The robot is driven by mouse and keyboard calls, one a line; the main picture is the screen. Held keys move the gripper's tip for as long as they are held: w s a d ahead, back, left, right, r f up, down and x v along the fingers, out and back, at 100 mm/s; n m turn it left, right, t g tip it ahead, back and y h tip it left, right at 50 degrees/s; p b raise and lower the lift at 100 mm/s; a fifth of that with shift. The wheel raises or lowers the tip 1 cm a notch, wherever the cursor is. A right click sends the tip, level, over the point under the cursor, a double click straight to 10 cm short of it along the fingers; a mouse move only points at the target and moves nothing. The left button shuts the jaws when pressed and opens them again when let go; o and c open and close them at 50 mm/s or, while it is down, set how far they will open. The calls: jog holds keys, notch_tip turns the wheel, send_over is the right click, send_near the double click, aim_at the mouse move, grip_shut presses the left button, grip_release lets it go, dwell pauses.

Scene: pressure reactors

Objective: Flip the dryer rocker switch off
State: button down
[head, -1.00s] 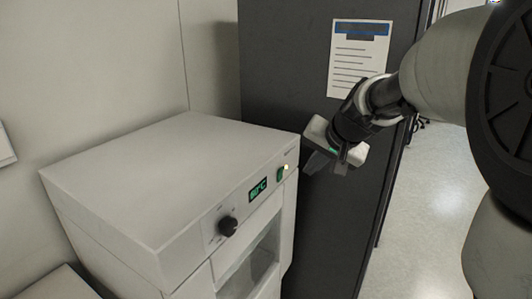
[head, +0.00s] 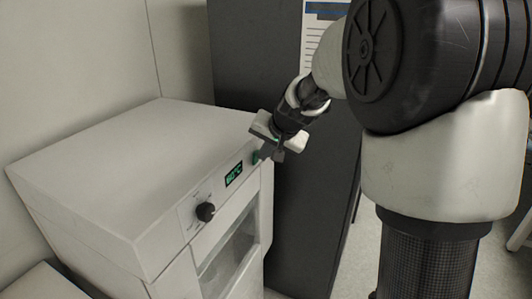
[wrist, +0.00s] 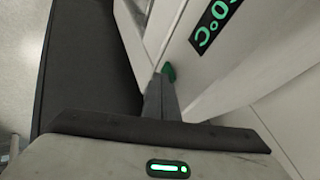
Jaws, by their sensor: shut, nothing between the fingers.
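The dryer (head: 120,180) is a pale box with a dark knob (head: 205,212) and a green display (head: 234,175) on its front panel. The green rocker switch (head: 256,157) is at the panel's right end, partly hidden by my gripper. My gripper (head: 277,154) is shut and empty, right in front of the switch. In the wrist view its shut fingers (wrist: 162,98) reach up to the green rocker (wrist: 169,72), with the fingertips at or very near it. I cannot tell whether they touch, or which way the rocker is tipped.
A dark cabinet (head: 310,200) with a paper notice (head: 318,35) stands close to the right of the dryer, behind my gripper. A wall (head: 70,60) is behind the dryer. Some open floor (head: 352,262) shows at the lower right.

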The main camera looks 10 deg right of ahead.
jog(key=shift+w+a+r, duration=0.1)
jog(key=shift+w+a, duration=0.1)
jog(key=shift+a, duration=0.05)
jog(key=shift+r, duration=0.1)
jog(key=shift+r+p, duration=0.65)
jog(key=shift+r, duration=0.1)
jog(key=shift+d, duration=0.1)
